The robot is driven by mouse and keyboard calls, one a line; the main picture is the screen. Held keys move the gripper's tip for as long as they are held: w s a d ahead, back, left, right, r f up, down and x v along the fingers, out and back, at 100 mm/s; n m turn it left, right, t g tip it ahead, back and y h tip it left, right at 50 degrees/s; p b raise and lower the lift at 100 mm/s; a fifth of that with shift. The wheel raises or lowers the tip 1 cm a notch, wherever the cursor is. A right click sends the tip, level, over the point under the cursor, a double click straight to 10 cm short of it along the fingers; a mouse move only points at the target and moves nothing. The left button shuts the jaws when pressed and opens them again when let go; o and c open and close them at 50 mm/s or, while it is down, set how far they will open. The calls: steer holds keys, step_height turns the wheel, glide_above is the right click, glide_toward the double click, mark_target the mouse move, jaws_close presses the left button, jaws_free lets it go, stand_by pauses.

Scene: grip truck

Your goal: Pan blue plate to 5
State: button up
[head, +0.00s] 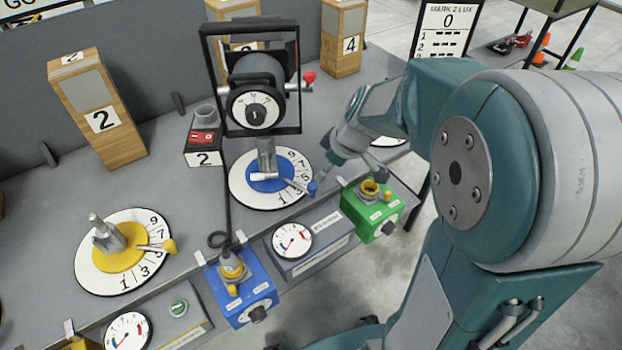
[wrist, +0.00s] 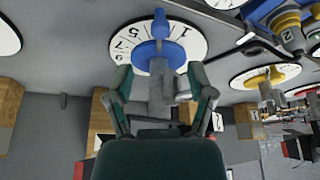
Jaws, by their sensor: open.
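The blue plate (head: 262,184) sits at the centre of a white numbered dial (head: 244,200) on the grey bench, in the middle of the head view. A lever with a blue knob (head: 312,188) reaches from it across the dial near the 3, between the visible 1 and 5. A grey post and a black-framed lamp (head: 254,108) stand above the plate. My gripper (head: 326,165) is close to the knob, on its upper right. In the wrist view, the blue knob (wrist: 160,22) lies beyond my open gripper (wrist: 160,78); the grey post shows between the fingers.
A yellow plate (head: 117,259) with its own dial is at the left. A blue box (head: 238,297) and a green box (head: 366,222) hang at the bench's front edge. A gauge (head: 292,241) sits between them. Wooden blocks (head: 110,120) stand behind.

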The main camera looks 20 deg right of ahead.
mark_target(314, 185)
steer(key=x, duration=0.9)
steer(key=shift+f, duration=0.2)
jaws_close()
